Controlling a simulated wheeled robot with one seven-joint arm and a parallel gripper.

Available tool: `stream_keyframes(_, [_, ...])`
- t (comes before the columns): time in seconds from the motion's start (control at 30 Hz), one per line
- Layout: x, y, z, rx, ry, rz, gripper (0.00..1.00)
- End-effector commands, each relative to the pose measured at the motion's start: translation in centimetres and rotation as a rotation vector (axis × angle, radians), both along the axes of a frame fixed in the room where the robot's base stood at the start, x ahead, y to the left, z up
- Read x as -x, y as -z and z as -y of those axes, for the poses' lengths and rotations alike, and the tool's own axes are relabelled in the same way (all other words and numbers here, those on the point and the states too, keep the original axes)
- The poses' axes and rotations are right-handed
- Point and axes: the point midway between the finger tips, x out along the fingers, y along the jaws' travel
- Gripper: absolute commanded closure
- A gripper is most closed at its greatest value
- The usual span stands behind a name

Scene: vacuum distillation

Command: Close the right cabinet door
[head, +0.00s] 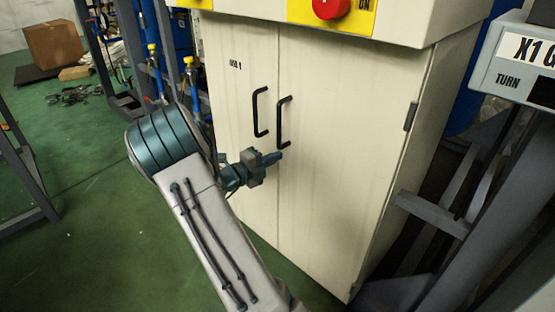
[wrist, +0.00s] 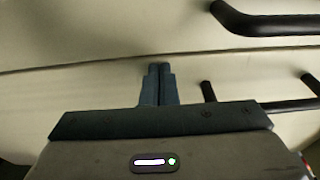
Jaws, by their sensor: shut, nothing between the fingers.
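The cream cabinet's right door (head: 340,150) looks flush or nearly flush with the left door (head: 240,110); a small gap cannot be ruled out. Its black bar handle (head: 281,122) stands beside the seam. The same handle shows in the wrist view (wrist: 285,106), partly hidden by my gripper. The left door's handle (head: 257,112) is also at the upper right in the wrist view (wrist: 265,22). My gripper (head: 279,155) is shut and empty, just below the right handle. In the wrist view its fingertips (wrist: 159,66) lie at the door seam; contact cannot be told.
A red knob (head: 330,8) on a yellow plate is above the doors. A grey metal frame (head: 435,212) and a labelled box (head: 515,65) stand close at the right. Green floor (head: 95,215) is open at the left, with a cardboard box (head: 53,43) farther back.

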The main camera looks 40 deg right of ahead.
Motion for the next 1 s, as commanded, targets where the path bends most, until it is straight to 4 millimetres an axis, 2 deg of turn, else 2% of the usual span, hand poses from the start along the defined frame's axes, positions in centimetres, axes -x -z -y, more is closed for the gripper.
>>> stream_keyframes(0.4, [-0.2,-0.1,1.4,-0.003,0.021,0.004,1.0])
stream_keyframes(0.57, [0.0,-0.1,1.2,-0.005,0.026,0.005,1.0])
stream_keyframes(0.67, [0.3,-0.1,0.0,-0.005,0.029,0.006,1.0])
stream_keyframes(1.0, [1.3,-0.5,-8.6,0.0,0.024,0.002,1.0])
